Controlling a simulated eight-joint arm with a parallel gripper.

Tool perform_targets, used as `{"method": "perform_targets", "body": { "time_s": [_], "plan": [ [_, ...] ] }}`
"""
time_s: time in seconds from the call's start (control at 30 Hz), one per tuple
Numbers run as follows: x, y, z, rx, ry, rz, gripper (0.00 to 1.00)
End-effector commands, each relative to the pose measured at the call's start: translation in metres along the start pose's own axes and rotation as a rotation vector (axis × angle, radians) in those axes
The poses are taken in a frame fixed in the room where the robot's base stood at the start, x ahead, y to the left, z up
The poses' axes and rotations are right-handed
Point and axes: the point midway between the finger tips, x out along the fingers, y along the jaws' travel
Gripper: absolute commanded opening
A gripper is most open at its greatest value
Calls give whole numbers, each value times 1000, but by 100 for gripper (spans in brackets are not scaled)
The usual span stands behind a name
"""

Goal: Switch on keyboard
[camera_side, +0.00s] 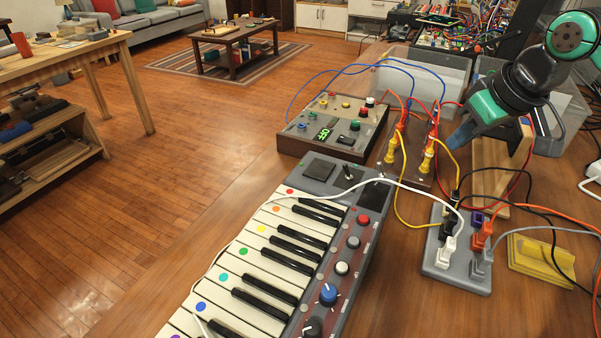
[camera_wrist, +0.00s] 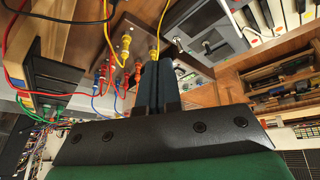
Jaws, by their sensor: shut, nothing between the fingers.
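The keyboard (camera_side: 338,262) lies on the wooden table in the side view, with white and black keys, coloured dots, knobs and a small toggle switch (camera_side: 348,172) on its far-end panel. In the wrist view part of the keyboard (camera_wrist: 285,14) shows at the upper right, with a metal lever on its grey panel. My gripper (camera_side: 457,138) is above the table, right of the keyboard and apart from it, close to the red and yellow plugs. In the wrist view its dark fingers (camera_wrist: 158,66) are together and empty. Whether the keyboard is on cannot be told.
A control box (camera_side: 342,120) with a green display, apparently reading OFF, stands behind the keyboard. A power strip (camera_side: 440,270) with several plugs lies right of it. Loose cables cross this area. A wooden stand (camera_side: 490,180), yellow object (camera_side: 540,262) and clear bin (camera_side: 452,66) are nearby.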

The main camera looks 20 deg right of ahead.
Motion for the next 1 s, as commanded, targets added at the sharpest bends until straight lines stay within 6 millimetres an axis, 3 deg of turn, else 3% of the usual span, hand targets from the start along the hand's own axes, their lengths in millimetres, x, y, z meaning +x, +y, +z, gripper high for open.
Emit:
{"method": "perform_targets", "body": {
  "time_s": [0.2, 0.5, 0.7, 1.0],
  "plan": [
    [2, -8, -48, -93, -134, 8, 0],
    [27, -26, -97, -215, -316, 27, 0],
    [50, -41, -115, -287, -429, 42, 0],
    [72, -54, -120, -343, -524, 57, 0]
  ]
}}
